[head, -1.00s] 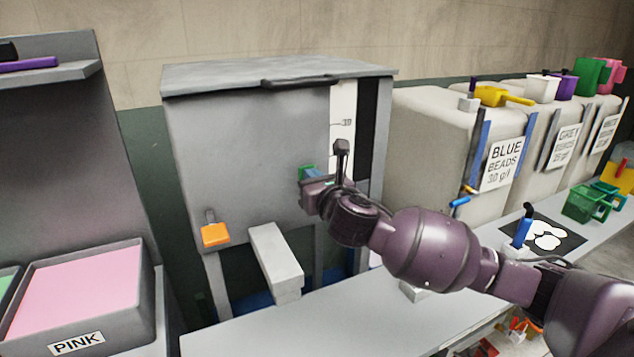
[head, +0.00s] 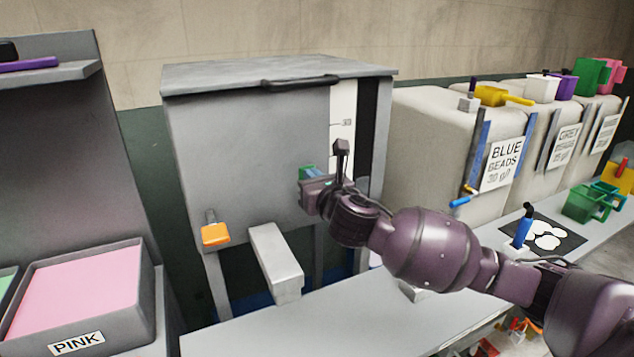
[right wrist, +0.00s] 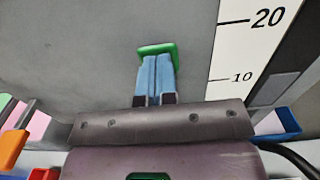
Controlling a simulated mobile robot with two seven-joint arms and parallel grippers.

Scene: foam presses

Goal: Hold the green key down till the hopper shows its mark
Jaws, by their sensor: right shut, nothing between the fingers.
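The green key (head: 306,172) sits on the front of the grey hopper (head: 250,140); its upper edge also shows in the right wrist view (right wrist: 157,48). My right gripper (head: 313,178) is shut, with its two blue fingertips together against the key's face in the right wrist view (right wrist: 156,75); how far the key is pushed in I cannot tell. My left gripper is not in view.
An orange lever (head: 215,235) and a grey spout (head: 275,262) are on the hopper's lower front. A bin labelled PINK (head: 148,310) stands at left. Bead bins, the nearest labelled BLUE (head: 505,165), line the right. The bench (head: 310,325) in front is mostly clear.

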